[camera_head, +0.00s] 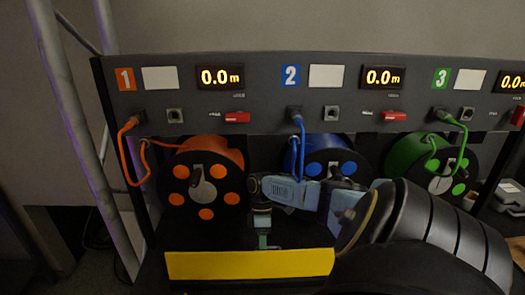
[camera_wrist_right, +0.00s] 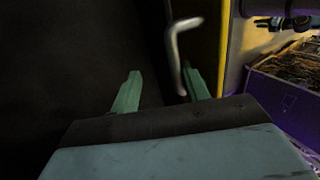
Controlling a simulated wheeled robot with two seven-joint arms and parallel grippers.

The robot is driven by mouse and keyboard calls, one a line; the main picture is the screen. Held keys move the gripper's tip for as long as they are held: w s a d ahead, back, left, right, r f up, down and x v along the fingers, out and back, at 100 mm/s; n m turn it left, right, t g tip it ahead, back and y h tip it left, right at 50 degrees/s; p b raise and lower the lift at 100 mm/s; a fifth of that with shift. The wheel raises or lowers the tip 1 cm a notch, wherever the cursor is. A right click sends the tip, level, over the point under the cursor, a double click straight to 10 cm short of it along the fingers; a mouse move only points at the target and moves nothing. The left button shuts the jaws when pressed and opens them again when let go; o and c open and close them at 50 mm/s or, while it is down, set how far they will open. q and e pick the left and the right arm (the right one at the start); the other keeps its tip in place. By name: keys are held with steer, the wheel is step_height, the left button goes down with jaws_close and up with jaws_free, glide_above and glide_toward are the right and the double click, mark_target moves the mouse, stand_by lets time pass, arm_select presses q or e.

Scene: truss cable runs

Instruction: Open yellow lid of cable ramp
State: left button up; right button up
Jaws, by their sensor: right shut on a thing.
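The yellow lid (camera_head: 225,266) of the cable ramp shows as a wide yellow panel at the bottom of the head view. In the right wrist view a yellow strip (camera_wrist_right: 222,45) runs beside a bent metal handle (camera_wrist_right: 173,48). My right gripper (camera_head: 263,241) is just above the lid's far edge, left of its far edge's right end. In the wrist view its green fingers (camera_wrist_right: 163,84) are on either side of the handle's lower end, and it is shut on the handle. How far the lid is tilted is hard to tell. My left gripper is not in view.
A dark panel (camera_head: 263,102) with numbered displays stands behind the ramp. Orange (camera_head: 206,214), blue (camera_head: 331,143) and green (camera_head: 401,152) cable reels sit below it. A metal truss (camera_head: 72,120) is at the left. A purple case (camera_wrist_right: 281,97) shows in the wrist view.

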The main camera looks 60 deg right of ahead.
steer(key=shift+d+r, duration=0.1)
steer(key=shift+d, duration=0.2)
steer(key=v, duration=0.7)
steer(key=shift+r, duration=0.2)
steer(key=shift+w+a, duration=0.1)
steer(key=shift+a, duration=0.1)
